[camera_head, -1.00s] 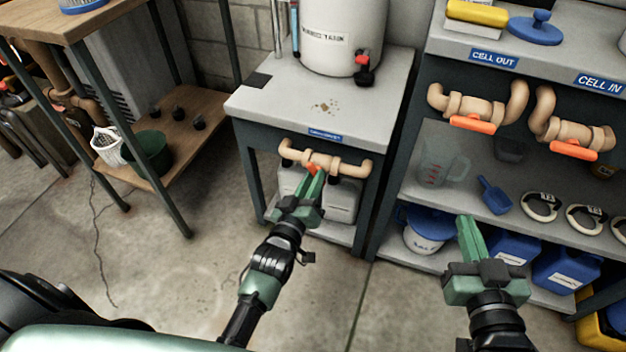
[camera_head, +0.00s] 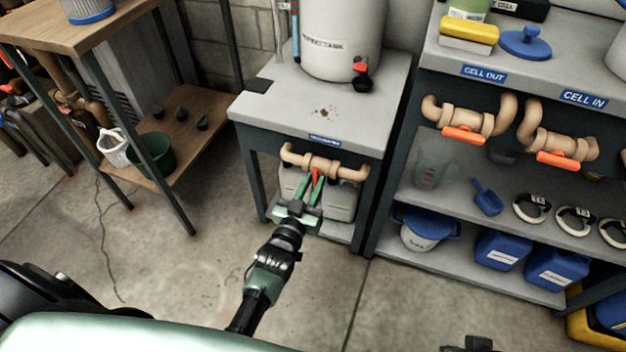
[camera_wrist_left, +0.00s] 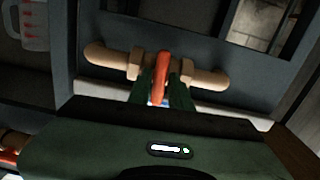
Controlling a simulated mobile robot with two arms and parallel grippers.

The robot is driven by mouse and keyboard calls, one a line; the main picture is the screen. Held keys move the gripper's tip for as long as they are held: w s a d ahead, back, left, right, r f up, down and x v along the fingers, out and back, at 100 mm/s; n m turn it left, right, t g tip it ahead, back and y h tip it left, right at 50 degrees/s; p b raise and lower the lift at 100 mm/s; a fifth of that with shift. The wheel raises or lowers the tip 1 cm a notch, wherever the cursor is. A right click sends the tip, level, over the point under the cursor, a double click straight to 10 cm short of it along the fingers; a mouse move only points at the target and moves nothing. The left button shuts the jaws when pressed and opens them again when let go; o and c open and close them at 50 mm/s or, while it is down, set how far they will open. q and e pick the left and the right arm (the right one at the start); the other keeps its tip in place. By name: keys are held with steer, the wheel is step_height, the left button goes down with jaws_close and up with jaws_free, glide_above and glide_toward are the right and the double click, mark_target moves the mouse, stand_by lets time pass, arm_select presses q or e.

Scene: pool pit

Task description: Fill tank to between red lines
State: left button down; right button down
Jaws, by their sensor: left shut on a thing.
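The white tank (camera_head: 345,70) stands on a grey bench, its top cut off by the frame. A thin upright tube with a blue part (camera_head: 295,30) runs at its left; I cannot make out a level or red lines. A tan pipe (camera_head: 350,173) with a valve runs under the bench's front edge. My left gripper (camera_head: 313,185) is shut on the valve's orange handle (camera_head: 317,174). In the left wrist view the handle (camera_wrist_left: 162,75) lies across the pipe (camera_wrist_left: 210,79), between the fingers. My right gripper's fingers are out of view; only a dark piece shows at the bottom edge.
A black spout with a red top (camera_head: 361,75) sits low on the tank. The right shelf holds two valved pipes (camera_head: 462,134), a clear jug (camera_head: 434,165) and blue containers (camera_head: 501,250). A wooden shelf stands left. The floor between is clear.

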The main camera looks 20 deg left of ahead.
arm_select(q)
steer(key=shift+m, duration=0.4)
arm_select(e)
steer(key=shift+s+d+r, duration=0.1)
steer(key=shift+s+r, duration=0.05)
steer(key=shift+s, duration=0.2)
arm_select(q)
steer(key=c, duration=1.4)
jaws_free()
